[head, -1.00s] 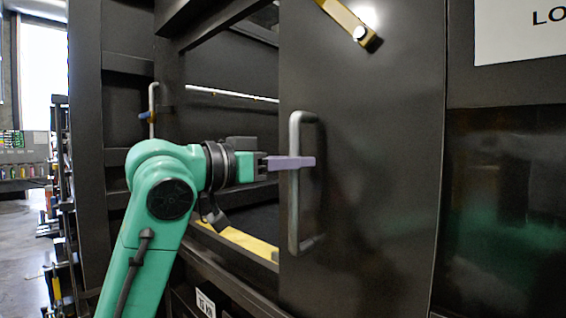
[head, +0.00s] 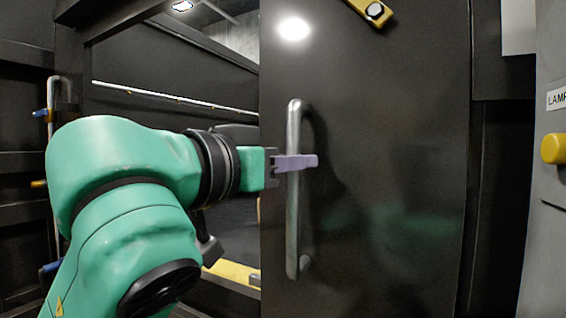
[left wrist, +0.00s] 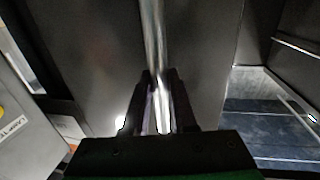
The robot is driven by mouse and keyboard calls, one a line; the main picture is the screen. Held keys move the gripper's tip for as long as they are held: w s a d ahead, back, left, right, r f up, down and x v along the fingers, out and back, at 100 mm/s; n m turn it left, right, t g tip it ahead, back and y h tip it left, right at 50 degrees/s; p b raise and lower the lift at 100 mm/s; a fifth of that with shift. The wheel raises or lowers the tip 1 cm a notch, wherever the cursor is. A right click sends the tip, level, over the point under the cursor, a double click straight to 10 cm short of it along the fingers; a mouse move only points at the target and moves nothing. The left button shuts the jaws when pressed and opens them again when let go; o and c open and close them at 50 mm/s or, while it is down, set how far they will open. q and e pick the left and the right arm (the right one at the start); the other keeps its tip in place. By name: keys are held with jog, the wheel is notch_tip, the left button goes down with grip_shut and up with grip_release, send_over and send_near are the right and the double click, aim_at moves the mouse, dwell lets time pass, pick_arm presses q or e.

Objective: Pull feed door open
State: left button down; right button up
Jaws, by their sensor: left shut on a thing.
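The feed door (head: 400,150) is a tall dark panel in the middle of the head view, with a vertical metal bar handle (head: 293,220). An open gap into the dark machine shows left of its edge. My left gripper (head: 300,163) reaches in from the left and is shut on the handle a little above its middle. In the left wrist view the handle (left wrist: 153,35) runs between the two dark fingers (left wrist: 160,85). The door panel (left wrist: 205,60) lies behind it. My right gripper is in neither view.
A grey panel (head: 550,225) with a yellow button (head: 554,148) stands at the right. Left of the door are a pale rail (head: 170,96), a yellow ledge (head: 235,272) and another handle (head: 57,130).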

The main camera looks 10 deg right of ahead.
pick_arm(q)
jog(key=shift+s+r, duration=0.1)
jog(key=shift+r, duration=0.25)
jog(key=c, duration=0.7)
grip_release()
jog(key=shift+c, duration=0.2)
jog(key=shift+s+d+f, duration=0.1)
jog(key=shift+d+f, duration=0.05)
jog(key=shift+d, duration=0.05)
jog(key=shift+a, duration=0.1)
jog(key=b+v, duration=0.4)
jog(key=v, duration=1)
jog(key=shift+s+a+b, duration=0.15)
jog(key=shift+s+b, duration=0.1)
jog(key=shift+b, duration=0.1)
